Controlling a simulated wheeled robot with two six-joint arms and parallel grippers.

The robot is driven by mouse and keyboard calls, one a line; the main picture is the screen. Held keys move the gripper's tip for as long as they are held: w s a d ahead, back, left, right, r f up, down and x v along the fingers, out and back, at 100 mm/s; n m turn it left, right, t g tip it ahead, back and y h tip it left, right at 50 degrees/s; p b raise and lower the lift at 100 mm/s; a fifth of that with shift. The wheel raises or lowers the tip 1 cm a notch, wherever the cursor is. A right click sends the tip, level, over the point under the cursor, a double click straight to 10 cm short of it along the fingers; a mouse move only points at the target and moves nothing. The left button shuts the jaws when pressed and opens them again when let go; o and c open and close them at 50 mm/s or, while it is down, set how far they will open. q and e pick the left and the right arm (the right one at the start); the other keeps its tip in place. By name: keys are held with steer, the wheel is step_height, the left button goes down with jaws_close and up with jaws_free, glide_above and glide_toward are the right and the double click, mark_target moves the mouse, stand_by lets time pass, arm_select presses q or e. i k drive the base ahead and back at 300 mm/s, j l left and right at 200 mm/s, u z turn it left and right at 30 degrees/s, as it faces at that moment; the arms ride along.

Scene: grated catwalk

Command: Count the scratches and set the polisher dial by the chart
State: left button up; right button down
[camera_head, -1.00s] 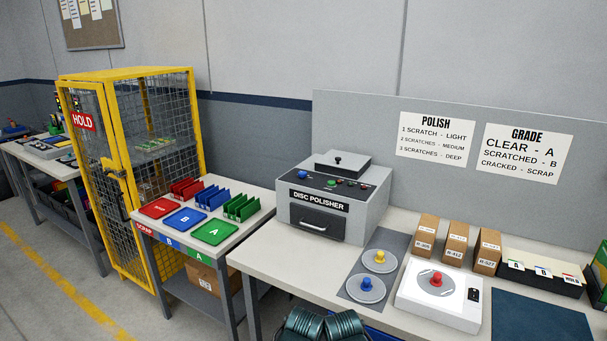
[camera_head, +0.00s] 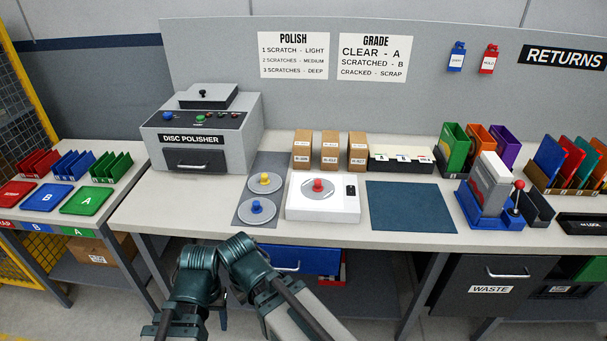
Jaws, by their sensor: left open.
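The grey disc polisher (camera_head: 238,140) stands at the back left of the bench, with a black-knobbed lid, a front drawer and a panel of small coloured controls (camera_head: 200,118). The dial's setting is too small to read. The POLISH chart (camera_head: 293,56) says 1 scratch light, 2 medium, 3 deep. A grey disc with a red knob (camera_head: 318,186) lies on a white stand (camera_head: 330,211). Any scratches are too fine to count. Two more discs, with a yellow knob (camera_head: 265,182) and a blue knob (camera_head: 256,208), lie on a grey mat. My left gripper (camera_head: 223,308) is open, low before the bench, partly hidden by arm links.
A GRADE chart (camera_head: 376,58) hangs beside the POLISH chart. Small brown boxes (camera_head: 330,148) stand behind the stand. A bare blue mat (camera_head: 410,206) lies to its right. Red, blue and green trays (camera_head: 85,200) are on the left table. A WASTE bin (camera_head: 492,289) is below right.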

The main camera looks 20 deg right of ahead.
mark_target(168, 116)
steer(key=i+j+z, duration=0.15)
steer(key=j, duration=0.25)
steer(key=i+j+z, duration=0.2)
steer(key=j, duration=0.2)
steer(key=i+j+z, duration=0.15)
steer(key=j, duration=0.3)
steer(key=k, duration=0.05)
